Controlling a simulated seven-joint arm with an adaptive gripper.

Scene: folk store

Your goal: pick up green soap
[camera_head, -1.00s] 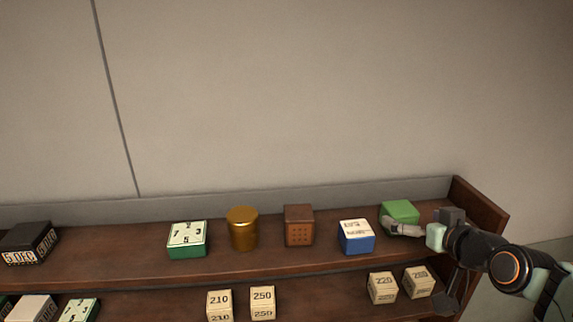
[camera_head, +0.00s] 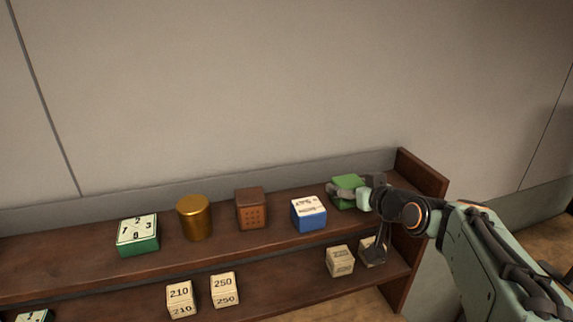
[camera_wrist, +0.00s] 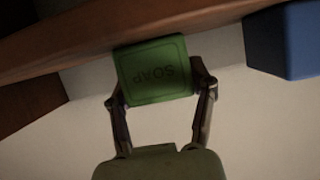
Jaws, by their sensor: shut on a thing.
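The green soap (camera_head: 347,186) is a block at the right end of the upper shelf in the head view. In the wrist view the green soap (camera_wrist: 155,70) shows the word SOAP, upside down. My gripper (camera_head: 350,192) is shut on it, and in the wrist view my gripper's fingers (camera_wrist: 160,92) press on its two opposite sides. The soap is at the shelf board; I cannot tell whether it rests on it or is slightly lifted. Part of the soap is hidden by my gripper in the head view.
A blue and white box (camera_head: 309,214) stands just left of the soap. Further left are a brown block (camera_head: 251,210), a gold tin (camera_head: 195,218) and a green-white box (camera_head: 138,236). The shelf's right end panel (camera_head: 422,176) is close. Beige boxes (camera_head: 340,260) sit on the lower shelf.

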